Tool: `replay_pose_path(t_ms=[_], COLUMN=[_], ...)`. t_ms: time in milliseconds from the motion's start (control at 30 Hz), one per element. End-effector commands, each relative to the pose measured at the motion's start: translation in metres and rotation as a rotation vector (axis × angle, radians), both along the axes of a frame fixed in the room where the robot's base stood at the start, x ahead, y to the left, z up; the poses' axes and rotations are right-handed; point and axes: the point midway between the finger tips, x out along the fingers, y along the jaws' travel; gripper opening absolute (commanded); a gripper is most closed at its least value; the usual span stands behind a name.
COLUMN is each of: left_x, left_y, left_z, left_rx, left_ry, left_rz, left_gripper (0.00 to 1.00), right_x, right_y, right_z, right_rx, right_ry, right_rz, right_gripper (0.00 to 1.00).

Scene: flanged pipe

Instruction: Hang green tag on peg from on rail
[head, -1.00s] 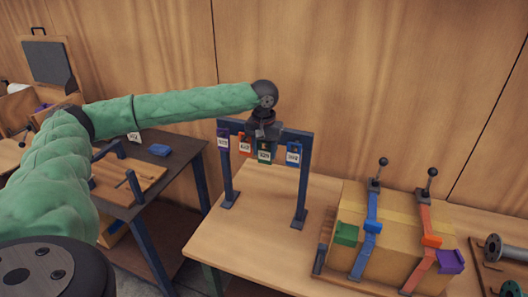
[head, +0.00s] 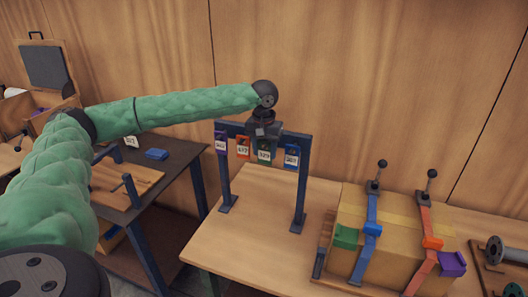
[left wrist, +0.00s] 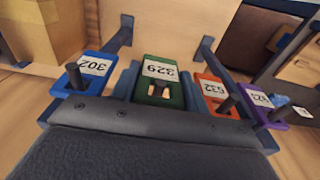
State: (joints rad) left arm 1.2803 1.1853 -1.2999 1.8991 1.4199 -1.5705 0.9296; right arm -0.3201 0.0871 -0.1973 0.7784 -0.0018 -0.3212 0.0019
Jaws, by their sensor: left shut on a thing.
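The dark rail (head: 236,128) stands on the light table, with several tags in a row along it. My left gripper (head: 264,137) reaches it from above and is shut on the green tag (head: 264,151), numbered 329. In the left wrist view the green tag (left wrist: 160,70) sits between the two fingers, with a slot near the rail. A peg end seems to show in that slot, but I cannot tell whether the tag rests on it. The blue tag (left wrist: 90,68), orange tag (left wrist: 213,93) and purple tag (left wrist: 263,102) hang on dark pegs. My right gripper is not in view.
A cardboard box (head: 395,225) with blue and orange clamps stands right of the rail. A dark side table (head: 185,152) with a wooden fixture is at left. The wooden wall is close behind. The tabletop before the rail is clear.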

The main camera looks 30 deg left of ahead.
Motion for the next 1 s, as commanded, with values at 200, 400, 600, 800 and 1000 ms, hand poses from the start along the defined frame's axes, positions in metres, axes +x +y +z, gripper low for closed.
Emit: replay_pose_path(t_ms=[200,400,600,800,1000], left_x=[0.005,0.009,0.013,0.015,0.017], left_y=[0.001,0.002,0.003,0.004,0.004], left_z=[0.002,0.001,-0.001,-0.002,-0.003], left_rx=[-0.001,-0.001,-0.001,-0.001,-0.001], left_ry=[-0.002,-0.002,-0.002,-0.001,-0.001], left_rz=[0.001,0.000,0.001,0.000,0.000], left_gripper=[0.24,0.24,0.24,0.24,0.24], right_x=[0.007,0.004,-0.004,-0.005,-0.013], right_y=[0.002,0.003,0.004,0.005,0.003], right_z=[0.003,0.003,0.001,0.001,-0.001], right_rx=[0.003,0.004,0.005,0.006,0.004], right_ry=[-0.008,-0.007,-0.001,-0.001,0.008], right_rz=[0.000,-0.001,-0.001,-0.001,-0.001], right_gripper=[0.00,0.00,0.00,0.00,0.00])
